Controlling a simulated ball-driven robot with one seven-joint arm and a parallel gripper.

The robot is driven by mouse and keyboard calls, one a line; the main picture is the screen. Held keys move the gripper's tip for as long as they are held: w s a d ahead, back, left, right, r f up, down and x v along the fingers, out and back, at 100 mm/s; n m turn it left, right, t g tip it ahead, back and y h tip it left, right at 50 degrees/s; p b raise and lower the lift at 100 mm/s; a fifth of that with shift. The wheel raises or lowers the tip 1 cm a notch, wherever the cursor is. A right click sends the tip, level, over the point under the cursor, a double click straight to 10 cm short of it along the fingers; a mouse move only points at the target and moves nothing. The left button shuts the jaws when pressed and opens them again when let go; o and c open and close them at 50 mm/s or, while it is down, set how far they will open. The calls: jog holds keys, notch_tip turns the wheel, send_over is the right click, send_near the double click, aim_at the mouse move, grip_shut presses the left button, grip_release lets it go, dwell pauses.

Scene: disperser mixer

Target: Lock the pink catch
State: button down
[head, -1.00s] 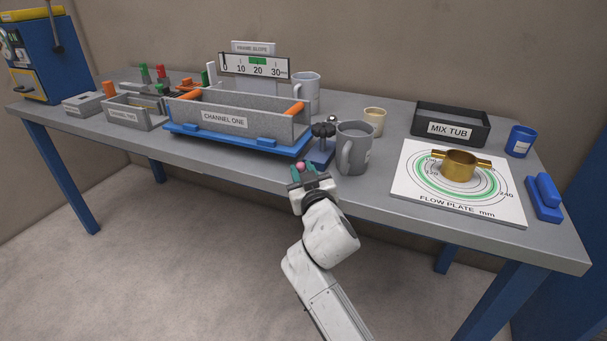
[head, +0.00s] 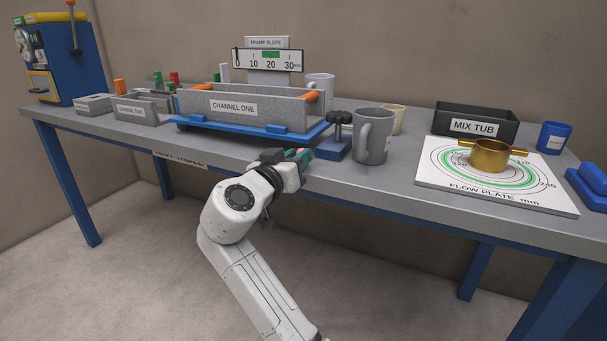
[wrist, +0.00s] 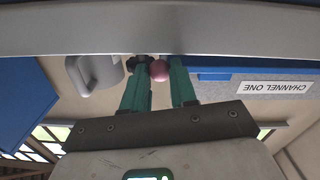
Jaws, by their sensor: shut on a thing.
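The pink catch shows as a round pink knob (wrist: 159,70) between the tips of my gripper's teal fingers in the wrist view. My gripper (wrist: 160,82) is shut on it. In the head view my gripper (head: 301,156) is at the table's front edge, pointing right, and only a little pink shows at its fingertips. The catch is just left of the blue block (head: 334,150) with the dark knob, in front of the blue base (head: 250,129) under the CHANNEL ONE trough (head: 287,112). The rest of the catch is hidden, so I cannot tell its locked state.
A grey mug (head: 374,146) stands close to the right of the blue block. Further right are the flow plate (head: 450,182) with a brass ring (head: 488,157) and the MIX TUB (head: 474,125). The table edge is close above my gripper in the inverted wrist view.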

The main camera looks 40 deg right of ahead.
jog(key=shift+w+a+m+g+h+b, duration=0.25)
jog(key=shift+m+g+b, duration=0.2)
jog(key=shift+g, duration=0.3)
jog(key=shift+w+m+g+h+b, duration=0.15)
jog(key=shift+w+m+g+b, duration=0.2)
jog(key=shift+m+g, duration=0.3)
jog(key=shift+w, duration=0.1)
jog(key=c, duration=0.9)
grip_release()
jog(key=shift+a, duration=0.1)
jog(key=s+a+p, duration=0.1)
jog(key=a+p, duration=0.1)
jog(key=a, duration=0.8)
jog(key=shift+s+a, duration=0.25)
